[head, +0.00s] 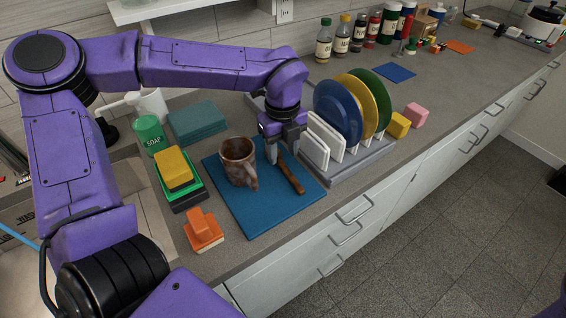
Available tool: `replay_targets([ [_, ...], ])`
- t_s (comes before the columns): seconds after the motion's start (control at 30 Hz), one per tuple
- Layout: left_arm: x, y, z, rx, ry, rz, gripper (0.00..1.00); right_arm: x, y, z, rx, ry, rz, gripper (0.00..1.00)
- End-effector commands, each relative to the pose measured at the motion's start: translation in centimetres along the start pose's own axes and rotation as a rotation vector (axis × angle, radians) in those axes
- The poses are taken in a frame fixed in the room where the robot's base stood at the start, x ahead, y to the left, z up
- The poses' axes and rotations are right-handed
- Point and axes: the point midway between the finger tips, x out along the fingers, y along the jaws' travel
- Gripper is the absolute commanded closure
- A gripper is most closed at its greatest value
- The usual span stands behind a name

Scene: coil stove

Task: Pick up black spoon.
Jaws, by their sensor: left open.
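A blue mat (262,213) lies on the counter with a brown mug (239,162) on its left half. A slim utensil with a brown handle (292,178) lies right of the mug; its far end is hidden behind my gripper. I cannot tell if it is a spoon, and no clearly black spoon shows. My left gripper (284,152) points down over the far end of this utensil, open; whether it touches is unclear. My right gripper is not in view.
A grey dish rack (352,165) with white, blue, yellow and green plates stands close right of my left gripper. Soap (149,133), sponges (174,168) and an orange brush (203,230) sit left of the mat. Bottles (342,36) line the wall.

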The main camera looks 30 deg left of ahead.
Motion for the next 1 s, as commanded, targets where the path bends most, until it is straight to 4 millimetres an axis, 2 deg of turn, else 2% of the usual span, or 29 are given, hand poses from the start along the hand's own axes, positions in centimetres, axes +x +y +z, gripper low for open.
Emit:
replay_targets([
  [0.07, 1.2, 0.0, -0.1, 0.001, 0.002, 0.005, 0.52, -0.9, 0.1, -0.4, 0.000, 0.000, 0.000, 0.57],
  [0.2, 3.3, 0.1, 0.0, -0.002, 0.001, 0.002, 0.52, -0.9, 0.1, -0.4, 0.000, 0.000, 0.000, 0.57],
  [0.43, 3.6, 0.1, 0.0, -0.004, 0.001, 0.000, 0.52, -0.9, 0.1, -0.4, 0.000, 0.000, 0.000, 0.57],
  [0.47, 3.6, 0.1, 0.0, -0.004, 0.001, 0.000, 0.59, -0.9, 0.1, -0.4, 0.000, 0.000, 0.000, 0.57],
  [0.5, 3.6, 0.1, 0.0, -0.004, 0.001, 0.000, 0.72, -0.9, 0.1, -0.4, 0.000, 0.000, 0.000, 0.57],
  [0.6, 3.6, 0.1, 0.0, -0.004, 0.001, 0.000, 1.00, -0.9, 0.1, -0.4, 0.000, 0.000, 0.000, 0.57],
  [1.0, 3.0, 0.0, 0.1, -0.004, -0.001, -0.003, 1.00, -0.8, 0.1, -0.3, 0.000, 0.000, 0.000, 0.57],
])
